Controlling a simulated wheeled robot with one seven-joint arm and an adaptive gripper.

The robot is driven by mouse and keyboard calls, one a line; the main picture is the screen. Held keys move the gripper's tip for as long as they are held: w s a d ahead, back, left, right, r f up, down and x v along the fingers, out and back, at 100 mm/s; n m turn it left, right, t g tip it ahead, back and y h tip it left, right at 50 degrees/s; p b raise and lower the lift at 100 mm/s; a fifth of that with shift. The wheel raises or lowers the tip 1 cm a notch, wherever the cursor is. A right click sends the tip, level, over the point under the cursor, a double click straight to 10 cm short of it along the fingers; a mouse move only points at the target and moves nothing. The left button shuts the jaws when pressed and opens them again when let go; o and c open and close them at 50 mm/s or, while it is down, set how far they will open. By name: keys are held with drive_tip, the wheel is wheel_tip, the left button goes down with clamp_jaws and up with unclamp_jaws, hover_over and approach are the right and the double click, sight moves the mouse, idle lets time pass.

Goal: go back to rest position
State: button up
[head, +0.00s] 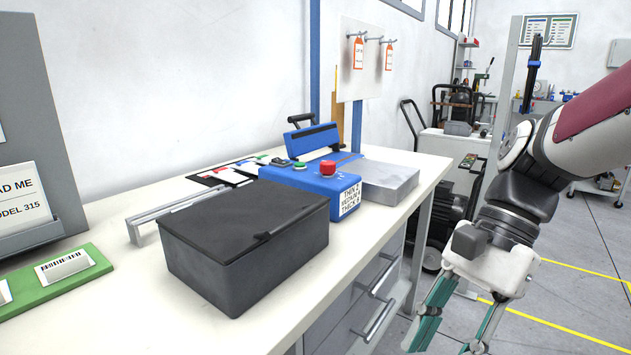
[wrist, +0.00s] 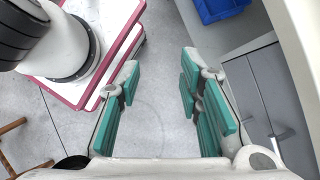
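My gripper (head: 456,318) hangs at the right of the head view, past the front edge of the workbench and pointing down toward the floor. Its teal-padded fingers are spread apart. In the wrist view my gripper (wrist: 160,105) is open, with only bare grey floor between the fingers. It holds nothing and touches nothing that I can see. The fingertips are partly cut off at the bottom of the head view.
The white workbench (head: 110,315) carries a closed black box (head: 245,240), a blue tester (head: 315,182) with a red button, and a grey metal block (head: 388,182). Cabinet drawers (wrist: 262,92) stand right of my gripper. A blue bin (wrist: 218,8) shows beyond.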

drive_tip(key=s+d+f+n+t+h, duration=0.1)
drive_tip(key=s+d+n+t+h, duration=0.15)
drive_tip(key=s+n, duration=0.4)
drive_tip(key=s+d+n+t+h, duration=0.1)
drive_tip(key=s+d+n+h, duration=0.15)
drive_tip(key=s+n, duration=0.4)
wheel_tip(320, 180, up, 33)
drive_tip(key=s+m+t+p, duration=0.1)
drive_tip(key=t+p, duration=0.3)
drive_tip(key=p, duration=2.7)
drive_tip(key=shift+s+f+h, duration=0.15)
drive_tip(key=shift+s+h, duration=0.15)
